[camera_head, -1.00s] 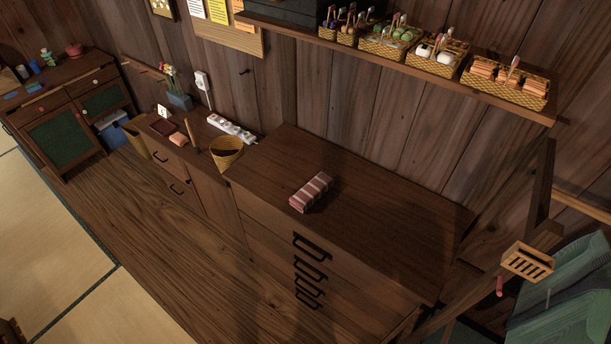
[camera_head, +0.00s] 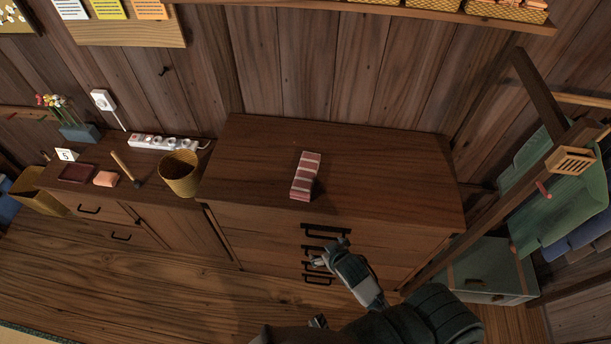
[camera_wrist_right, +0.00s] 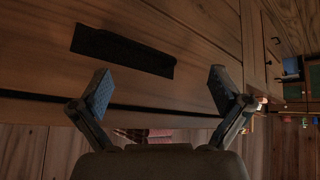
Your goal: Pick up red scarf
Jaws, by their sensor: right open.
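The red scarf (camera_head: 305,175) is a folded, red-and-white striped bundle. It lies on top of the wooden drawer cabinet (camera_head: 400,175), near the middle. My right gripper (camera_head: 328,255) is in front of the cabinet's drawer face, lower in the picture than the scarf and apart from it. In the right wrist view its two fingers (camera_wrist_right: 160,92) are spread with nothing between them. A reddish striped patch, probably the scarf (camera_wrist_right: 130,133), shows just above the gripper body there, mostly hidden. I cannot make out my left gripper.
Black drawer handles (camera_head: 325,231) stick out near my right gripper; one handle (camera_wrist_right: 122,52) shows in the wrist view. A woven basket (camera_head: 180,174) and a power strip (camera_head: 165,142) stand on the lower cabinet. A slanted wooden frame (camera_head: 500,220) stands at right. The cabinet top around the scarf is clear.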

